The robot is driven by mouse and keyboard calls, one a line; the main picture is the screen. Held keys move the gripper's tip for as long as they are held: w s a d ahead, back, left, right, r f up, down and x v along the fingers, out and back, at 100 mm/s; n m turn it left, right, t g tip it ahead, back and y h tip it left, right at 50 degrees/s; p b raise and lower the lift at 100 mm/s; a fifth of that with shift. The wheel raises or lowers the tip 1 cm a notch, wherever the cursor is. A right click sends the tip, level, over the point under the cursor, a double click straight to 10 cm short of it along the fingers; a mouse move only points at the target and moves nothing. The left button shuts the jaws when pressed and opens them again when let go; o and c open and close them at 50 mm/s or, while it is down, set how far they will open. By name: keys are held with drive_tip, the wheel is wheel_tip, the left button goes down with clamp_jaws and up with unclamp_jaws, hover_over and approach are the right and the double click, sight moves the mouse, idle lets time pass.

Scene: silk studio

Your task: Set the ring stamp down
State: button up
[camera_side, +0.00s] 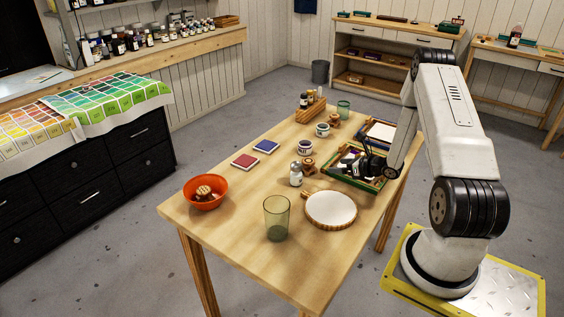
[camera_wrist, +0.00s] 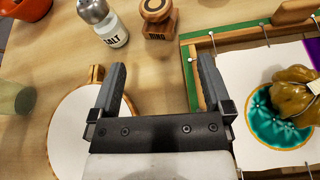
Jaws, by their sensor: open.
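A small wooden stamp with a dark ring on its top (camera_wrist: 157,12) stands on the table at the top of the wrist view, right of the salt shaker. It looks to be the ring stamp. In the side view a wooden stamp (camera_side: 308,164) stands beside the salt shaker (camera_side: 296,176). My gripper (camera_wrist: 161,66) is open.
A white round hoop (camera_side: 331,208) and a green glass (camera_side: 277,218) stand near the front. The green-edged silk frame (camera_wrist: 250,35) lies right of my gripper. An orange bowl (camera_side: 205,193) holds another wooden piece. Red and blue pads lie mid-table, with bare wood around them.

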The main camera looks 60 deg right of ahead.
drive_tip(key=shift+w+a+r+m, duration=0.15)
drive_tip(key=shift+w+r+m, duration=0.15)
drive_tip(key=shift+w, duration=0.1)
drive_tip(key=w+a+r+m+g+h, duration=0.1)
drive_tip(key=w+a+r+m+g, duration=0.3)
drive_tip(key=a+m, duration=0.45)
drive_tip(key=w+a+r+m+g+h, duration=0.1)
drive_tip(key=w+a+r+m+g, duration=0.1)
drive_tip(key=a+r+m, duration=0.6)
drive_tip(key=s+a+r+m+g+y, duration=0.1)
drive_tip(key=s+a+m+g, duration=0.1)
drive_tip(key=s+a+m, duration=0.4)
drive_tip(key=s+a+r+m+g+y, duration=0.1)
drive_tip(key=s+a+m+g, duration=0.2)
drive_tip(key=s+a+m, duration=0.4)
drive_tip(key=a+m, duration=0.4)
drive_tip(key=a, duration=0.1)
drive_tip(key=shift+s+r, duration=0.2)
drive_tip(key=shift+r, duration=0.15)
drive_tip(key=shift+r, duration=0.1)
